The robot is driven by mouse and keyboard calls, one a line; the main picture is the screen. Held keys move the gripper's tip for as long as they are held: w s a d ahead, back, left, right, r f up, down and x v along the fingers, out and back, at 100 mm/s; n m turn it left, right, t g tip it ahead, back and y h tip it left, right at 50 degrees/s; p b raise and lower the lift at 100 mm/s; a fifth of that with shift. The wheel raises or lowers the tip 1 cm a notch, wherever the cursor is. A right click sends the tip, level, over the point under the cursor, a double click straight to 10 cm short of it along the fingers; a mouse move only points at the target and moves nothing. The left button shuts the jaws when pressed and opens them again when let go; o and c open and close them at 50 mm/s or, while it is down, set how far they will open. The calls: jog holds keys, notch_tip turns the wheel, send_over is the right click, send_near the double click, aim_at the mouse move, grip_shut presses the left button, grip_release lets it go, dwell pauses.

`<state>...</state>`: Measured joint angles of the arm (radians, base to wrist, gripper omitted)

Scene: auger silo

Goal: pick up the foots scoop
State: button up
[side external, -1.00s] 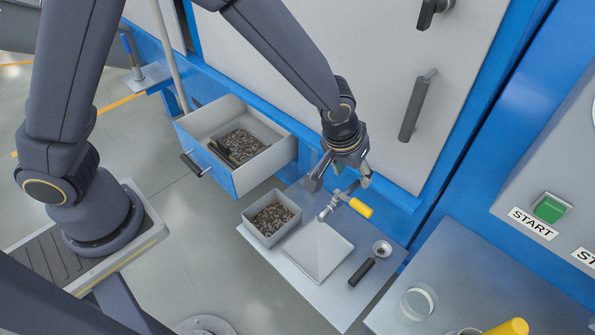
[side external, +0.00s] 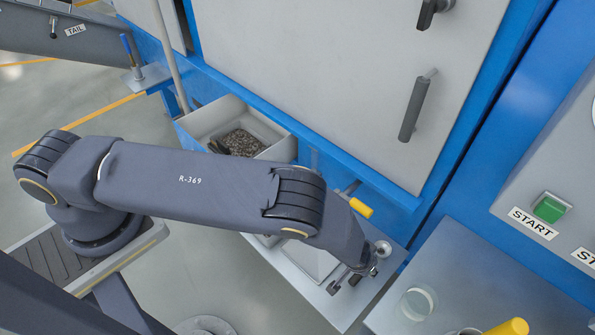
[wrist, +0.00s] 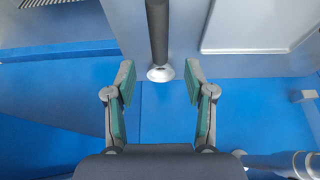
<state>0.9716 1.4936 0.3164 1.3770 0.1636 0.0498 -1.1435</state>
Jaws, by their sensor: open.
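A small scoop with a black handle and a round metal bowl (side external: 381,249) lies on the grey shelf (side external: 341,308). In the side external view, my gripper (side external: 355,278) is low over its handle and hides part of it. In the wrist view, the black handle (wrist: 157,30) runs down from the top edge to the bowl (wrist: 160,73), which shows between my two fingertips. My gripper (wrist: 160,80) is open, with a visible gap on both sides of the scoop. I cannot tell how high the fingers are above the shelf.
A pale square tray (wrist: 250,22) lies on the shelf beside the scoop. A yellow-handled valve (side external: 361,208) sticks out from the blue machine close behind my arm. An open drawer (side external: 270,135) with dark granules is at left. A glass jar (side external: 416,302) stands at right.

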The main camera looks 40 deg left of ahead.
jog(key=shift+x, duration=3.45)
jog(key=shift+c, duration=0.2)
grip_shut()
